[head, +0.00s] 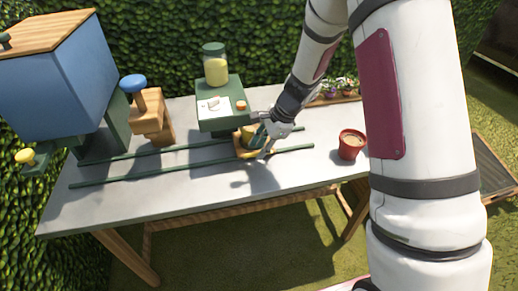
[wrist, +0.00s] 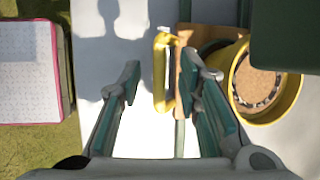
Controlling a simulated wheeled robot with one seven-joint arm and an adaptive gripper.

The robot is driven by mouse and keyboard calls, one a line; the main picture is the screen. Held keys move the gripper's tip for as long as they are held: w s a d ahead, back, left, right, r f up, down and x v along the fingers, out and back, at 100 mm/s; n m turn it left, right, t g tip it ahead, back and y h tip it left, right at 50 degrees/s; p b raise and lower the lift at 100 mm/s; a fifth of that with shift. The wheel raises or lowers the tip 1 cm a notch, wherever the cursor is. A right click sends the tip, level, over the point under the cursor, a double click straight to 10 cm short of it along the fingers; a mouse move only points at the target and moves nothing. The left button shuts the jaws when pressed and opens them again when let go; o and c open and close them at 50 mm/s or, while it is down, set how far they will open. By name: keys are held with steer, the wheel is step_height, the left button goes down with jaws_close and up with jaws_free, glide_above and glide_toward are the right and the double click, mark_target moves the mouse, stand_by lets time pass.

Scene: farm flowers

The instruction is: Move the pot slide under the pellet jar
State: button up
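The pot slide (head: 240,152) is a small wooden carriage with a yellow pot (head: 248,135) on it, sitting on green rails on the bench. In the wrist view, its upright yellow handle (wrist: 160,72) stands beside the wooden plate, with the soil-filled yellow pot (wrist: 284,108) to the right. My gripper (head: 264,138) is at the slide's front right. Its fingers (wrist: 160,75) are open, on either side of the handle, with a visible gap on the left; contact on the right is unclear. The pellet jar (head: 215,66), green-lidded with yellow pellets, stands on a green housing (head: 218,92) behind the rails.
Two green rails (head: 190,165) run left to right along the grey bench (head: 130,199). A blue hopper box (head: 58,90) and a wooden post with a blue knob (head: 133,82) stand left. A red pot (head: 351,145) stands right. Flowers (head: 340,88) are at the back right.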

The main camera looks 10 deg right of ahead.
steer(key=v, duration=1)
steer(key=shift+r, duration=0.35)
steer(key=shift+s+d, duration=0.1)
